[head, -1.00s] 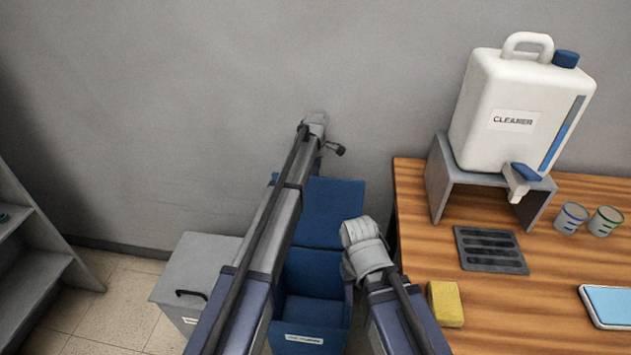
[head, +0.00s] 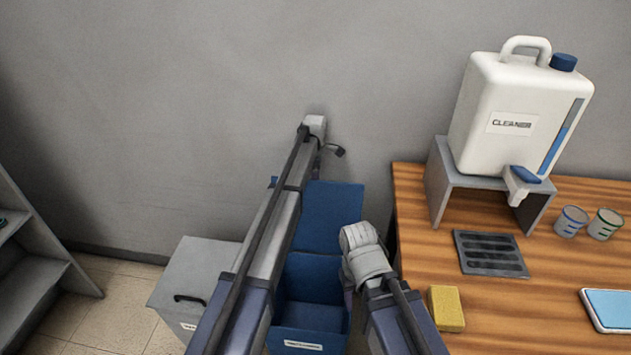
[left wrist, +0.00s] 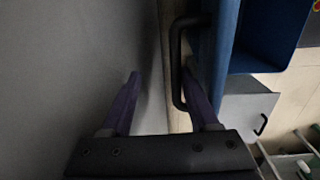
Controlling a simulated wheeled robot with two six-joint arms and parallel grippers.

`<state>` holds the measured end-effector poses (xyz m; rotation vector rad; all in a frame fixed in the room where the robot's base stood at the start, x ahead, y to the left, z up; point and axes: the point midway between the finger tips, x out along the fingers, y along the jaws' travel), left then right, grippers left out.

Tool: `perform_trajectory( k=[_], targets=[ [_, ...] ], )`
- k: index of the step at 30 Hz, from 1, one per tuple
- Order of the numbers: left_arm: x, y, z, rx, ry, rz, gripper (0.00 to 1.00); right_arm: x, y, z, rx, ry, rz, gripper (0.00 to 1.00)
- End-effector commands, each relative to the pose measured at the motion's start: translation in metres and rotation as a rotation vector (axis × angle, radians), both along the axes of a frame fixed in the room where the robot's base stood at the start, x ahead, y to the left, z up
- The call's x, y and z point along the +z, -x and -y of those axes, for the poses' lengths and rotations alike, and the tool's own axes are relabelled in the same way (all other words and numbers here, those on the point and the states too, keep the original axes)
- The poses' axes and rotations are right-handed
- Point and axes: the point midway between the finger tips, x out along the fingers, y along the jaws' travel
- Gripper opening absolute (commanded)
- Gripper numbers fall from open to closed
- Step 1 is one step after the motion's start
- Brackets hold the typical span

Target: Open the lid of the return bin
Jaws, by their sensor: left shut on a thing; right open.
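A blue bin (head: 310,318) stands on the floor left of the table, with a white label too small to read. Its blue lid (head: 333,215) is raised and tilted back toward the wall, leaving the bin open. In the left wrist view the blue lid (left wrist: 226,45) has a black bar handle (left wrist: 177,65). My left gripper (left wrist: 165,85) is shut on this handle, its purple fingers on either side. In the head view my left arm hides the left part of bin and lid. My right gripper (head: 349,290) is open beside the bin's right edge, partly hidden by its wrist.
A grey bin (head: 205,272) with a shut lid and black handle stands left of the blue one. The wooden table (head: 500,305) at right holds a cleaner jug (head: 520,110), two cups, a drain grate and a yellow sponge (head: 446,309). A grey shelf stands far left.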

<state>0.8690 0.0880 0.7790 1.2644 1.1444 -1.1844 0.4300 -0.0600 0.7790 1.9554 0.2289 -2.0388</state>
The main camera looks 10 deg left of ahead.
Motion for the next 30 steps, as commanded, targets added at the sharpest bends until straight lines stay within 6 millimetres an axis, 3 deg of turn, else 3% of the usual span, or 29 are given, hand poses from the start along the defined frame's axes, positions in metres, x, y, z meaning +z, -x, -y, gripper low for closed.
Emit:
perform_trajectory(
  k=[20, 30],
  targets=[
    [0.002, 0.001, 0.001, -0.001, 0.001, 0.005, 0.45, 0.002, 0.0, 0.0, 0.0, 0.0, 0.0, 0.5],
    [0.03, 0.003, 0.001, -0.001, 0.001, 0.005, 0.45, 0.03, 0.0, 0.0, 0.0, 0.0, 0.0, 0.5]
  ],
)
